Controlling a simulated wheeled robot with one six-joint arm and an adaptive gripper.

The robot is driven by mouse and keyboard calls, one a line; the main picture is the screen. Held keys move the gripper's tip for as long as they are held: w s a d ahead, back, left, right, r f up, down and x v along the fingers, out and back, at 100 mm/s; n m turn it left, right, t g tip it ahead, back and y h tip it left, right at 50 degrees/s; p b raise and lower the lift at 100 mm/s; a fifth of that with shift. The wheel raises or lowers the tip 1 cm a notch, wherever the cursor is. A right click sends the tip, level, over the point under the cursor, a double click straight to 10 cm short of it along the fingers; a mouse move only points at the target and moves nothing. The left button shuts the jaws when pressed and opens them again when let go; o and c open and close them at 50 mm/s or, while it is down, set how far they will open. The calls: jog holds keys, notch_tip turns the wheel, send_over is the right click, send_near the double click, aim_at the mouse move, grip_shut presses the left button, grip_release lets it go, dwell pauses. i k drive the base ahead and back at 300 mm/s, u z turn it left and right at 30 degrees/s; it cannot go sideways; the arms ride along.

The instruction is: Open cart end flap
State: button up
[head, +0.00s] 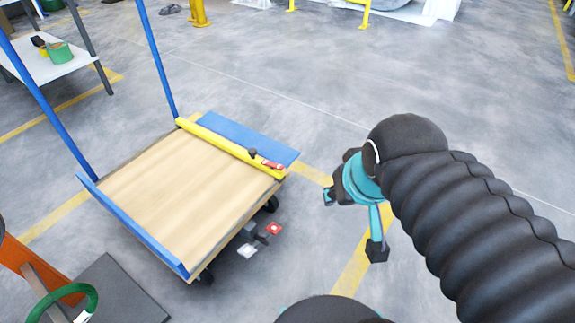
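The cart has a bare wooden deck (185,185) in a blue frame and stands left of centre in the head view. A yellow bar (222,145) runs along its far right end, with a small black knob (253,153) and a red latch-like part (272,164) near the bar's right end. A flat blue panel (245,137), which looks like the end flap, extends outward beyond the bar. My gripper (345,195), teal and black, is to the right of the cart, apart from it. Its fingers are partly hidden, so its opening is unclear.
Blue posts (158,60) rise at the cart's far left. Red (273,228) and pale (247,250) pedals sit low beside a wheel. A table (80,70) with a green container stands at upper left. Floor beyond the cart is mostly clear. A green ring (90,300) shows at lower left.

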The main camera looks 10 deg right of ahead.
aim_at(268, 149)
jog(key=u, duration=0.2)
jog(key=k, duration=0.45)
jog(key=z, duration=1.25)
jog(key=i, duration=1.6)
jog(key=u, duration=1.05)
jog(key=i, duration=0.4)
jog(key=u, duration=0.35)
